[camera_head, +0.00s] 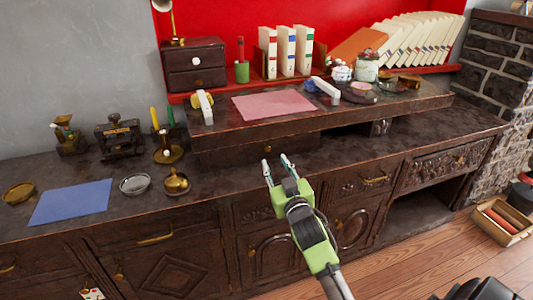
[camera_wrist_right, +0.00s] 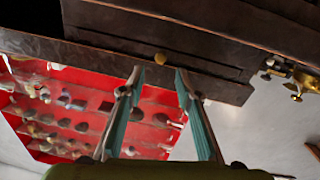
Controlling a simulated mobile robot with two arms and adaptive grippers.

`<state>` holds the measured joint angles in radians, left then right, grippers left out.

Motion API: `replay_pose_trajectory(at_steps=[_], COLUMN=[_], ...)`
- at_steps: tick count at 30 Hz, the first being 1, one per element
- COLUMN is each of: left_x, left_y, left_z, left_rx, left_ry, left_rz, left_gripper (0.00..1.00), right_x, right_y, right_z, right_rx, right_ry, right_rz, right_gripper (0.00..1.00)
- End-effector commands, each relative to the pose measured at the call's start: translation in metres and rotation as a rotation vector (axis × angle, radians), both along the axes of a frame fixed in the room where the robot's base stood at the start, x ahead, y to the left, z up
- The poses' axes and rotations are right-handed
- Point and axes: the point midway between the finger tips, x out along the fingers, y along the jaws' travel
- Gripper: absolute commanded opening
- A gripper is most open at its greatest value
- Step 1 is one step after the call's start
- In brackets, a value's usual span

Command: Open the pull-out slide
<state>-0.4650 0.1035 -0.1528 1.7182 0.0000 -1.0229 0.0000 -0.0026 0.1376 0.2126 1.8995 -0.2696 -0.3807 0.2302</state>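The pull-out slide (camera_head: 240,152) is a dark wooden panel under the raised shelf, with a small brass knob (camera_head: 267,148) on its front. It looks shut. In the right wrist view the slide (camera_wrist_right: 130,35) crosses the top and its knob (camera_wrist_right: 160,58) shows just beyond the fingertips, between them. My right gripper (camera_head: 276,161) is green with two spread fingers; it is open and empty, in front of the knob and over the counter. The fingers also show apart in the right wrist view (camera_wrist_right: 158,80). I cannot tell whether they touch anything. My left gripper is not in view.
The raised shelf (camera_head: 370,108) bears a pink mat (camera_head: 273,104), white-handled items and jars. On the lower counter at left lie a blue mat (camera_head: 70,202), a silver dish (camera_head: 134,184), a brass pot (camera_head: 176,182) and a candlestick (camera_head: 168,152). The counter right of my gripper is clear.

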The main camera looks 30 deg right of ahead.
Motion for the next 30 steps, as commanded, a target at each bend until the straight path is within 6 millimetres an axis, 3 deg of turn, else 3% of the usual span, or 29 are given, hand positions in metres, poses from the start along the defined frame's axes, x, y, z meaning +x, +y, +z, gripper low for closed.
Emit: replay_pose_trajectory(at_steps=[6,12,25,28,30], left_x=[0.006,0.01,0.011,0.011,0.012], left_y=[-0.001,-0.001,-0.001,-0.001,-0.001], left_z=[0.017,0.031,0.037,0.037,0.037], left_rx=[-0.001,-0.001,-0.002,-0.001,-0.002], left_ry=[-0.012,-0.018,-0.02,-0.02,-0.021], left_rz=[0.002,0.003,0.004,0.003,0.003], left_gripper=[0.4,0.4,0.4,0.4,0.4], right_x=[0.045,0.071,0.079,0.079,0.079], right_y=[-0.014,-0.022,-0.025,-0.025,-0.025], right_z=[-0.001,-0.001,-0.001,-0.001,-0.001], right_rx=[-0.001,0.0,-0.001,-0.001,-0.001], right_ry=[0.0,0.0,0.001,0.0,0.0], right_rz=[0.001,0.001,0.002,0.001,0.001], right_gripper=[0.31,0.31,0.31,0.05,0.0])
